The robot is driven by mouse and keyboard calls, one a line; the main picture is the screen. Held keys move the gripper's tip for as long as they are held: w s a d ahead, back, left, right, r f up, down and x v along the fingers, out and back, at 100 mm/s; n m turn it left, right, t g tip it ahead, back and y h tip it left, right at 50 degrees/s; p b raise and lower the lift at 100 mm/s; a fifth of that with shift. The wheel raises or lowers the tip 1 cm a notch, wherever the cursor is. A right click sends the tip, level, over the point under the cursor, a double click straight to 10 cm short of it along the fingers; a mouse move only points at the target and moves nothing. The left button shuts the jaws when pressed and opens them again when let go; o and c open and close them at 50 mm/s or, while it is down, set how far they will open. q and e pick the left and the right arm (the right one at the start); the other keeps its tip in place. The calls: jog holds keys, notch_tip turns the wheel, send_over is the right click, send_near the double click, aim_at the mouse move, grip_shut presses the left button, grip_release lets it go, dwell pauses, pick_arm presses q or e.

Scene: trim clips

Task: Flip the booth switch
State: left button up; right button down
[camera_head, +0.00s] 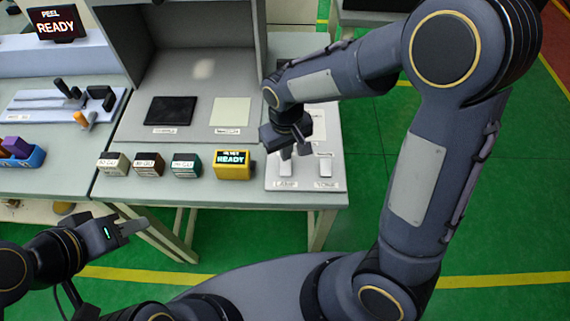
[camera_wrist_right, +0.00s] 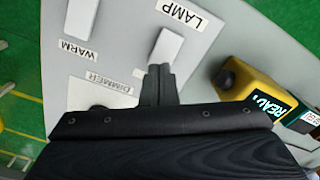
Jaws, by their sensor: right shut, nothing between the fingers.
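The switch panel (camera_head: 305,184) is a light grey plate at the right end of the table. It carries two white rockers: the LAMP rocker (camera_head: 286,168) on the left and the WARM rocker (camera_head: 325,168) on the right. In the right wrist view the LAMP rocker (camera_wrist_right: 168,48) lies just ahead of my fingertips, and the WARM rocker (camera_wrist_right: 82,16) is further left. My right gripper (camera_head: 295,152) is shut and empty, over the panel close to the LAMP rocker; contact cannot be told. My left gripper (camera_head: 133,225) is open and empty, away from the table's front edge.
A DIMMER plate (camera_wrist_right: 97,92) is partly hidden by my right gripper. A yellow READY box (camera_head: 233,165) stands left of the panel, beside several small labelled boxes.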

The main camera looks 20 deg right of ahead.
jog(key=shift+f+b, duration=0.65)
jog(key=shift+f, duration=0.25)
jog(key=shift+r, duration=0.15)
notch_tip(320, 180, up, 7)
jog(key=p, duration=0.5)
jog(key=shift+p, duration=0.4)
dwell(0.5)
jog(key=s+d+r+m+t+y, duration=0.2)
jog(key=s+d+r, duration=0.2)
jog(key=s, duration=0.4)
jog(key=s+d+r+m+t+y, duration=0.1)
jog(key=s+d+r+m+t, duration=0.1)
jog(key=s+d+r, duration=0.3)
jog(key=s+r+t, duration=0.1)
jog(key=s, duration=0.2)
jog(key=shift+s+r+t+y, duration=0.15)
jog(key=shift+r+t+y, duration=0.15)
jog(key=shift+y, duration=0.1)
